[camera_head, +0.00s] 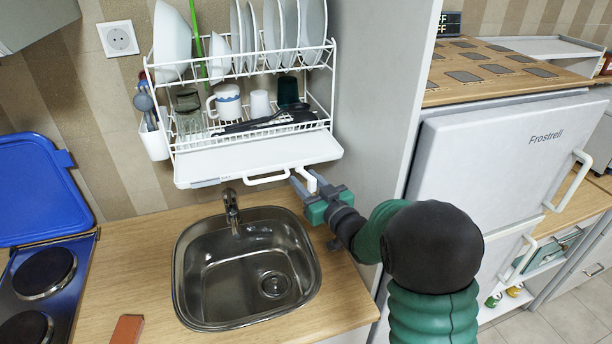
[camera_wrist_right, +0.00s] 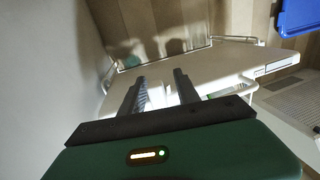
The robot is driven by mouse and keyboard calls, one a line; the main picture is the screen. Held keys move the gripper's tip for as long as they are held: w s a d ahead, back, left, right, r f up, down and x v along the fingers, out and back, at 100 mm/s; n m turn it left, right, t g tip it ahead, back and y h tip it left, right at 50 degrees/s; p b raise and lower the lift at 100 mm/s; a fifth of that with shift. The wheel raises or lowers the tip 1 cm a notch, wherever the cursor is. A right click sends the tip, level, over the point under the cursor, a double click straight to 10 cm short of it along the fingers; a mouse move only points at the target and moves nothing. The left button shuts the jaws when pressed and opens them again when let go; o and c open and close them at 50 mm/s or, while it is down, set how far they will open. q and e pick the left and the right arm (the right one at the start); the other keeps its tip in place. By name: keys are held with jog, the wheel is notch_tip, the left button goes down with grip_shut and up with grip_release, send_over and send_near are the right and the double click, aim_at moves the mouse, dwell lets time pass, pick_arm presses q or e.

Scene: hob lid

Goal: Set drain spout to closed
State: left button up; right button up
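The drain spout (camera_head: 312,181) is a small white piece under the right front corner of the white drip tray (camera_head: 255,160) below the dish rack. My right gripper (camera_head: 307,184) is at the spout, fingers pointing up toward the tray. In the right wrist view the white spout (camera_wrist_right: 156,96) shows between the two dark fingers (camera_wrist_right: 160,88), with some gap visible beside it, so the gripper looks open around it. Whether a finger touches it I cannot tell. My left gripper is in neither view.
The dish rack (camera_head: 240,75) holds plates, cups and utensils above the tray. A white handle (camera_head: 266,179) hangs at the tray's front. The metal sink (camera_head: 245,268) lies below. A grey side panel (camera_head: 368,100) and the fridge (camera_head: 500,160) stand to the right.

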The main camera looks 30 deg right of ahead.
jog(key=shift+w+a, duration=0.4)
jog(key=shift+a, duration=0.1)
jog(key=shift+s+d, duration=0.1)
jog(key=shift+d, duration=0.3)
jog(key=shift+c, duration=1.3)
jog(key=shift+d+f, duration=0.1)
jog(key=shift+d, duration=0.3)
grip_shut()
jog(key=shift+a, duration=0.45)
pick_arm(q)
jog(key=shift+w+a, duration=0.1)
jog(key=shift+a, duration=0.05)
pick_arm(e)
jog(key=y, duration=0.1)
jog(key=n+y, duration=0.1)
jog(key=shift+d+n+y, duration=0.3)
jog(key=shift+d, duration=0.05)
